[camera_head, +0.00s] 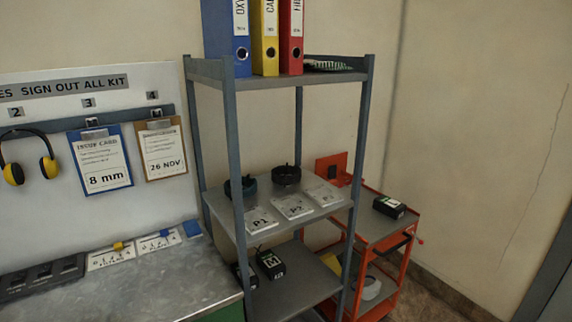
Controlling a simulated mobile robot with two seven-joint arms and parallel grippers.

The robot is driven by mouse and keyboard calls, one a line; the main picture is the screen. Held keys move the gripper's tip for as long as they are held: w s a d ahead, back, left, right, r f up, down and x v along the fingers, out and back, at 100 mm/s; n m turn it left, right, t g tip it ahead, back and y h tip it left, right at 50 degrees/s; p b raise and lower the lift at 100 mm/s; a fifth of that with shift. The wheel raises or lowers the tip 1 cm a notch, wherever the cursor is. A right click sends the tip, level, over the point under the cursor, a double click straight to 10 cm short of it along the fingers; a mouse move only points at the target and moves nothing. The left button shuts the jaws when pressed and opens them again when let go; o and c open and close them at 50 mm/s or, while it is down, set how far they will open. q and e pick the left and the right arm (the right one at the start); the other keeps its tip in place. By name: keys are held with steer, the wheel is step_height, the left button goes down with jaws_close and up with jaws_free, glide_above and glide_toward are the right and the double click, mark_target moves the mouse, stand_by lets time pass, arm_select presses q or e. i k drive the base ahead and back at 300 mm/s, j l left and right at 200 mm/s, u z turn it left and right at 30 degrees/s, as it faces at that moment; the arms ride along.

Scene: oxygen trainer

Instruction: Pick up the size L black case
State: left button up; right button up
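A black case (270,263) with a white label lies on the lower shelf of the grey rack. The label bears a dark mark that I cannot read for certain. A second black case (246,276) sits just left of it, partly hidden by the rack's front post. Another black case (389,207) with a white and green label lies on top of the orange cart; its marking is too small to read. I cannot tell which one is size L. Neither of my grippers is in view.
The grey rack (293,185) holds dark round items and white cards marked P1 and P2 on its middle shelf, and binders on top. The orange cart (371,228) stands behind it at right. A metal bench (165,285) is at left. The lower shelf's right part is clear.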

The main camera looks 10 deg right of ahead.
mark_target(394, 209)
steer(key=i+l+u, duration=0.3)
steer(key=l, duration=0.55)
steer(key=l+u, duration=0.25)
steer(key=l, duration=0.55)
steer(key=l+u, duration=0.3)
steer(key=l, duration=0.6)
steer(key=l+u, duration=0.25)
steer(key=l, duration=0.6)
steer(key=k+l+u, duration=0.3)
steer(key=l, duration=0.55)
steer(key=i+l, duration=0.05)
steer(key=i, duration=0.05)
